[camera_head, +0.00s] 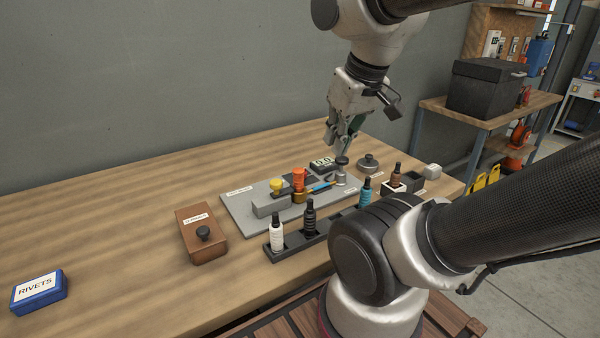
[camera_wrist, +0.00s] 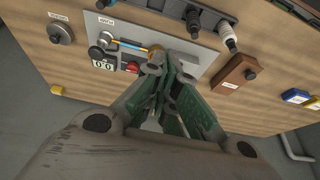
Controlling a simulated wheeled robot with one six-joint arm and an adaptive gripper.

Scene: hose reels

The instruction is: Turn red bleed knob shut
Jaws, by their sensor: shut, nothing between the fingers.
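The red bleed knob (camera_head: 299,176) is orange-red and stands upright on a brass fitting (camera_head: 300,196) on a grey plate (camera_head: 238,212). In the wrist view, the red knob (camera_wrist: 132,67) shows just left of my fingers, beside the small display (camera_wrist: 103,64). My gripper (camera_head: 343,148) is shut and empty, pointing down above the back right part of the plate. In the wrist view, my gripper (camera_wrist: 165,62) hides part of the plate and the yellow knob. The yellow knob (camera_head: 277,186) stands left of the red one.
A black-topped metal post (camera_head: 341,163) stands close below my gripper. A rack of bottles (camera_head: 292,240) lines the plate's front. A brown box (camera_head: 204,238) and a blue rivets box (camera_head: 39,292) lie left. The wooden table between them is clear.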

